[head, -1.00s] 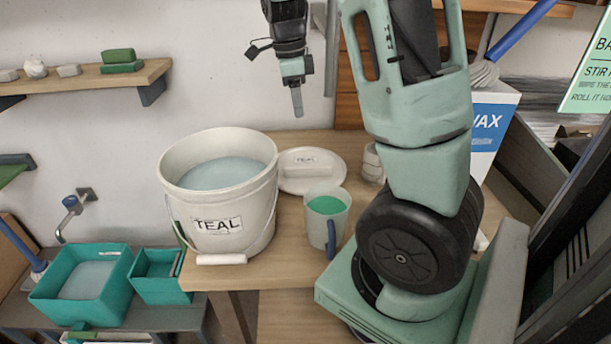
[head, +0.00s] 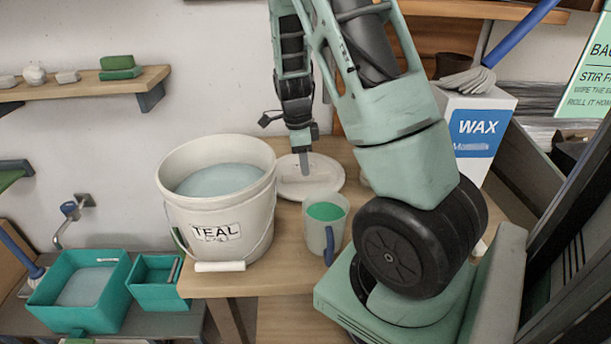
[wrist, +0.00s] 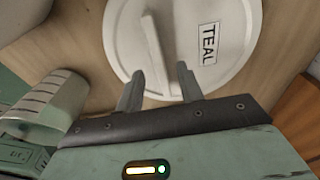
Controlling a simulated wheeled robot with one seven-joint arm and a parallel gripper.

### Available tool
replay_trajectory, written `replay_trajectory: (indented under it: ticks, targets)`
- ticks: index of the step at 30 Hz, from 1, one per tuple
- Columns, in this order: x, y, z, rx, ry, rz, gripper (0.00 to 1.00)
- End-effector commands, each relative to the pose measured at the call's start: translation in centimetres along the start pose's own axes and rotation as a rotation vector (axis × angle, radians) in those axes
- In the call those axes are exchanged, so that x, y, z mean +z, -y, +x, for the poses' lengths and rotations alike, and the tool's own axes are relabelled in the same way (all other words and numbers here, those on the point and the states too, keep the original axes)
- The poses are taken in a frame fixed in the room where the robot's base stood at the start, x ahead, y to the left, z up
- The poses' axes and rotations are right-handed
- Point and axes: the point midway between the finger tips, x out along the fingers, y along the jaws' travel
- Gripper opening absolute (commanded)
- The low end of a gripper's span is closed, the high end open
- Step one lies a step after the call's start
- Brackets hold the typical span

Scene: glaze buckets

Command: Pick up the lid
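The lid (head: 326,182) is a round off-white disc lying flat on the wooden table, right of and behind the TEAL bucket (head: 222,232). In the wrist view the lid (wrist: 225,75) shows a TEAL label and a raised bar handle (wrist: 154,50). My gripper (head: 304,170) points down over the lid. In the wrist view my gripper (wrist: 158,74) is open, its two fingers apart on either side of the handle's near end. I cannot tell whether the fingers touch the lid. The bucket is open and holds pale blue-grey liquid.
A mug (head: 326,228) of green glaze stands in front of the lid, close to my arm. A WAX box (head: 476,135) is at the right. Teal trays (head: 85,290) sit lower left. A ridged pale object (wrist: 45,108) is left of my fingers in the wrist view.

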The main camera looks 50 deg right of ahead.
Motion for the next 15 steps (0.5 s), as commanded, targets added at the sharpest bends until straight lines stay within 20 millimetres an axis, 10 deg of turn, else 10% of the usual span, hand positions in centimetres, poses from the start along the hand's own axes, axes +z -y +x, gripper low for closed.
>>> replay_trajectory:
  ticks: [15]
  targets:
    - [-0.1, -0.1, 2.9, -0.001, 0.000, 0.000, 0.37]
